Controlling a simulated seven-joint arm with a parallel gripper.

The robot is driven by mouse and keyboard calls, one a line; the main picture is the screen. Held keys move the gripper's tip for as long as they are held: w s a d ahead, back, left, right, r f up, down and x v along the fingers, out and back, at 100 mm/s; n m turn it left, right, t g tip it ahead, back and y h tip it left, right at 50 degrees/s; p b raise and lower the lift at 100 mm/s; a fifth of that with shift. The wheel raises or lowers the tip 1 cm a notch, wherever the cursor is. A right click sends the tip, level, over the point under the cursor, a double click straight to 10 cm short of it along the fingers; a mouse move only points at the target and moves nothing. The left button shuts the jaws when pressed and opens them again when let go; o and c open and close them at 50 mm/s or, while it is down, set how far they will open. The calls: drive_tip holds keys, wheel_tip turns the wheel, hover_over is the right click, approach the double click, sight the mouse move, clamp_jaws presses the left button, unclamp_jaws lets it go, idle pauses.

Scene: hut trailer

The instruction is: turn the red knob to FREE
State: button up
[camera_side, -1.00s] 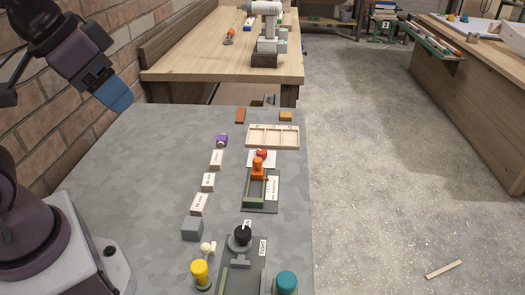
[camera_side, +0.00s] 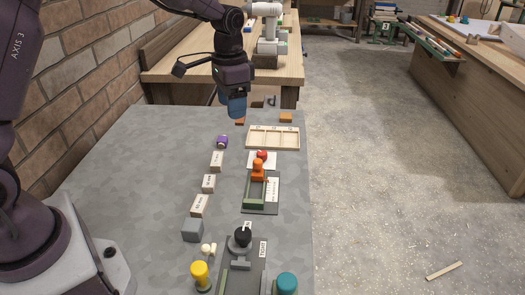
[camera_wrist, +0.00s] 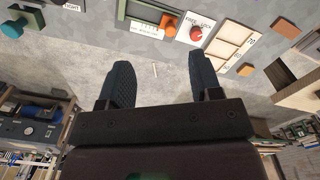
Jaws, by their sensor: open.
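The red knob (camera_side: 262,154) sits on a white plate (camera_side: 254,164) on the grey table, just behind an orange handle (camera_side: 258,172). In the wrist view the red knob (camera_wrist: 196,33) is on a white plate marked FREE and LOCK. Which mark it points at is too small to tell. My gripper (camera_side: 235,108) is above the far part of the table, behind and left of the knob in the side view, apart from it. In the wrist view my gripper (camera_wrist: 160,74) has its two dark fingers spread, with nothing between them.
A compartment tray (camera_side: 272,149) lies close behind the knob. Left of it are a purple item (camera_side: 222,141) and several labelled blocks (camera_side: 208,183). In front stand a black knob (camera_side: 242,236), a yellow knob (camera_side: 199,271) and a teal knob (camera_side: 287,283). The table's left part is clear.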

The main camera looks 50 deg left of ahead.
sight(262, 153)
drive_tip(key=w+a+f+m, duration=0.4)
drive_tip(key=w+f+m, duration=0.5)
drive_tip(key=w, duration=0.3)
wheel_tip(262, 153, down, 12)
drive_tip(key=shift+f, duration=0.2)
drive_tip(key=c, duration=0.9)
